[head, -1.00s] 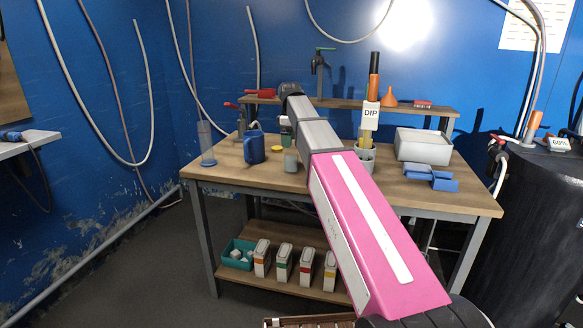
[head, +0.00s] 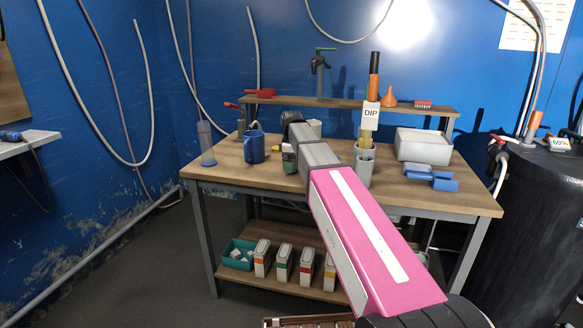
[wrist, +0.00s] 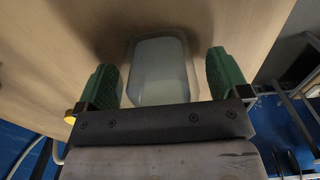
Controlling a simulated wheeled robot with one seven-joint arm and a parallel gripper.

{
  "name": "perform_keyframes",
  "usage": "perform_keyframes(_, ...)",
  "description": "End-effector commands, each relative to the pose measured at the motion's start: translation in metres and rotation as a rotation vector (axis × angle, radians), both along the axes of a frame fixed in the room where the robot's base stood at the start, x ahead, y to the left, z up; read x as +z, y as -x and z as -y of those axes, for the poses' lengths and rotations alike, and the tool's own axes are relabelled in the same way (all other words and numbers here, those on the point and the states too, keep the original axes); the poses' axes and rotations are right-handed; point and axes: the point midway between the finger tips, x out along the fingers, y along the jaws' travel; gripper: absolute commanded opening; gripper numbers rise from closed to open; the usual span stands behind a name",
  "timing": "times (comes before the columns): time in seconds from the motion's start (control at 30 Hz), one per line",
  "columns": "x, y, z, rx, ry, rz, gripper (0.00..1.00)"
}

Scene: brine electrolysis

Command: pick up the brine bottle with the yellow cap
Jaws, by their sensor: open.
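In the wrist view, a pale, translucent container with rounded corners (wrist: 160,72) lies between the two green fingers of my gripper (wrist: 165,66). The fingers are spread, with a visible gap on each side of it. No cap shows on it in this view, so I cannot tell from here whether it is the brine bottle. A small yellow piece (wrist: 70,117) shows just outside the left finger. In the head view, my gripper (head: 289,158) is low over the left-middle of the workbench, and my arm hides much of what is there.
A blue jug (head: 254,148) and a clear cylinder (head: 207,143) stand to the left on the workbench (head: 225,172). A grey holder (head: 363,167) with a DIP sign, a white bin (head: 424,147) and blue pieces (head: 432,177) are to the right. A raised shelf (head: 345,104) runs behind.

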Motion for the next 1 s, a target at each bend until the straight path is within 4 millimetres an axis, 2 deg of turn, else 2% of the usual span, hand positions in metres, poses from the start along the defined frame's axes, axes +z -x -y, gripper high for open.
perform_keyframes(0.23,-0.003,0.0,0.0,0.0,0.0,0.0,0.94)
perform_keyframes(0.27,-0.003,0.0,0.0,0.0,0.0,0.0,0.87)
perform_keyframes(0.4,-0.003,0.0,0.0,0.0,0.0,0.0,0.42)
perform_keyframes(0.43,-0.003,0.0,0.0,0.0,0.0,0.0,0.33)
perform_keyframes(0.77,-0.002,0.0,0.0,0.0,0.0,0.0,0.33)
perform_keyframes(1.0,0.015,-0.001,0.0,0.0,0.0,0.002,0.33)
